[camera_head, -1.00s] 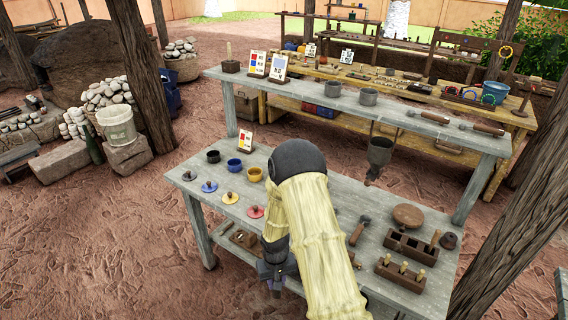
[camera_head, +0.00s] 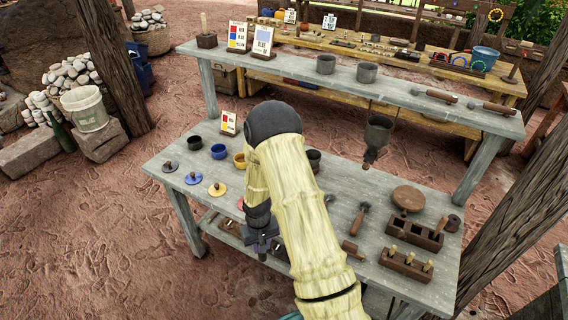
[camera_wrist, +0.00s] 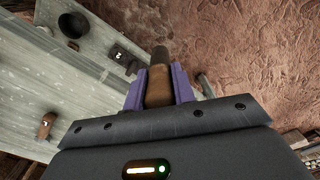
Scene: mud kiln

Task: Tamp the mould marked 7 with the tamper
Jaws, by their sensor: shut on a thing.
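My gripper (camera_head: 262,254) hangs at the front edge of the grey table. In the wrist view its purple fingers (camera_wrist: 159,90) are shut on a brown wooden handle (camera_wrist: 158,90) with a darker end, which I take for the tamper; its far end is hard to make out. A dark block with a pale mark (camera_wrist: 122,56) lies beyond the fingers to the left in the wrist view, apart from the held piece. The mark looks like a 2 or a 7; I cannot tell which. In the head view my arm hides part of the table.
The grey table (camera_head: 165,161) bears bowls, coloured discs, a round wooden piece (camera_head: 408,198), a dark compartment box (camera_head: 414,233) and a peg block (camera_head: 405,264) to the right. A raised shelf (camera_head: 295,74) runs behind. A tree trunk (camera_head: 515,225) stands at right. Bare ground lies at front left.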

